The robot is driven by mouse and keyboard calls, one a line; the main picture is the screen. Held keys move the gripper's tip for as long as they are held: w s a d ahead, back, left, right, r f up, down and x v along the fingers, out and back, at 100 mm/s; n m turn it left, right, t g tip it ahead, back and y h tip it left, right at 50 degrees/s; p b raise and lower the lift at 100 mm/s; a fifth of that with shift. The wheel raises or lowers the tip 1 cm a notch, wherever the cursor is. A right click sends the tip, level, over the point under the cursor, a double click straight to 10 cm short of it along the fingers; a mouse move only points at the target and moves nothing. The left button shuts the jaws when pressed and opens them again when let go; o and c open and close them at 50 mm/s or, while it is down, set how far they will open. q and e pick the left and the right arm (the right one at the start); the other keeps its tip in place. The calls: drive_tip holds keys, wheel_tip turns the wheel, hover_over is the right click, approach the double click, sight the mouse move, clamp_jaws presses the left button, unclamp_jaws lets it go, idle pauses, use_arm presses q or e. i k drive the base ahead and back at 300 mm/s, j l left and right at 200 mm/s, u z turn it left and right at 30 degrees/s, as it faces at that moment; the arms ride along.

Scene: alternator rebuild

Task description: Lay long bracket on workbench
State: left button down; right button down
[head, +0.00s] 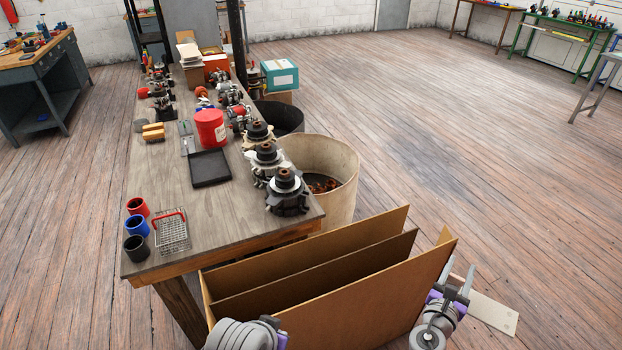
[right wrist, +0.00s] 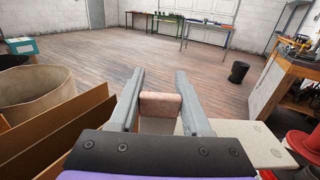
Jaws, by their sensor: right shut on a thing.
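My right gripper (head: 462,276) is at the lower right of the head view, out over the floor beyond the cardboard box. It is shut on the long bracket (head: 490,308), a pale flat plate with small holes near its end. In the right wrist view a brownish block-like part (right wrist: 160,105) sits between the fingers, and the pale plate (right wrist: 255,148) sticks out to the right. The workbench (head: 230,222) is a wooden table at the left, apart from the bracket. Only a grey link of my left arm shows at the bottom; its fingers are out of frame.
An open cardboard box with dividers (head: 350,300) stands between the right gripper and the workbench. A beige bin (head: 340,170) is beside the bench. Rotors (head: 287,195), a black tray (head: 210,168), a wire basket (head: 173,233) and cups occupy the top. The front middle of the bench is bare.

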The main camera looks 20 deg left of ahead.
sight(159, 166)
drive_tip(key=u, duration=1.35)
drive_tip(key=j+u, duration=0.1)
drive_tip(key=u, duration=0.25)
drive_tip(key=j+u, duration=0.1)
drive_tip(key=u, duration=0.25)
drive_tip(key=j+u, duration=0.1)
drive_tip(key=u, duration=0.3)
drive_tip(key=i+j+u, duration=0.25)
drive_tip(key=j, duration=0.15)
drive_tip(key=i+j+u, duration=0.2)
drive_tip(key=j, duration=0.15)
drive_tip(key=i+j, duration=0.65)
drive_tip(key=i+l+z, duration=0.1)
drive_tip(key=i+z, duration=0.9)
drive_tip(key=i+l+z, duration=0.15)
drive_tip(key=i, duration=0.35)
drive_tip(key=i+l+z, duration=0.1)
drive_tip(key=i, duration=0.45)
drive_tip(key=l, duration=0.1)
